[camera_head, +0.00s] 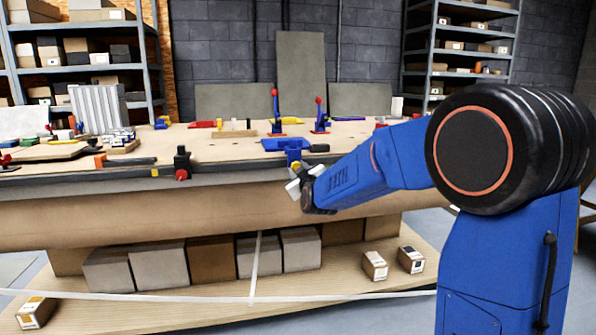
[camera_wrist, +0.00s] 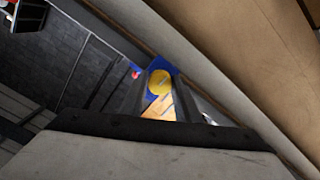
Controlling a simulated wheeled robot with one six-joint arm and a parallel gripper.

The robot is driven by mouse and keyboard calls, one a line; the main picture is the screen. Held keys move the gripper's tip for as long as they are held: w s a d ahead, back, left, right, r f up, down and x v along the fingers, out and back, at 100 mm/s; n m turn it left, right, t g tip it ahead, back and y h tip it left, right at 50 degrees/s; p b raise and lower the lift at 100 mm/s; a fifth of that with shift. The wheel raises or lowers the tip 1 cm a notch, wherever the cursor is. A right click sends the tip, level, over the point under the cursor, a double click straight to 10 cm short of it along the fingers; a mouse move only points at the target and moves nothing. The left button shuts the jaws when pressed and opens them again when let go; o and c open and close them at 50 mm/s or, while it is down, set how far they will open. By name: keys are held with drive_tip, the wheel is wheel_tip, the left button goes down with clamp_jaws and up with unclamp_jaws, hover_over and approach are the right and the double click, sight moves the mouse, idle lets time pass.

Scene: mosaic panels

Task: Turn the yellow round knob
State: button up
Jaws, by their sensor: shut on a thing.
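The yellow round knob (camera_wrist: 160,82) shows in the wrist view, face on, in front of a blue plate (camera_wrist: 155,66). The two dark fingers of my gripper (camera_wrist: 161,92) stand at either side of it, shut on it. In the head view my gripper (camera_head: 300,185) is at the workbench's front edge, just below a small blue mount (camera_head: 293,156). A little yellow of the knob (camera_head: 296,165) shows there; the rest is hidden by my gripper. I cannot tell the knob's turn angle.
The workbench (camera_head: 228,152) carries a black clamp with a red knob (camera_head: 182,165), red-handled toggle clamps (camera_head: 276,112), a blue tray (camera_head: 283,144) and several panels at left. Free floor lies at front left.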

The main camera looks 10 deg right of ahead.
drive_tip(key=shift+n, duration=9)
drive_tip(key=o, duration=1)
drive_tip(key=shift+r, duration=0.1)
drive_tip(key=s, duration=1.7)
drive_tip(key=shift+s, duration=0.25)
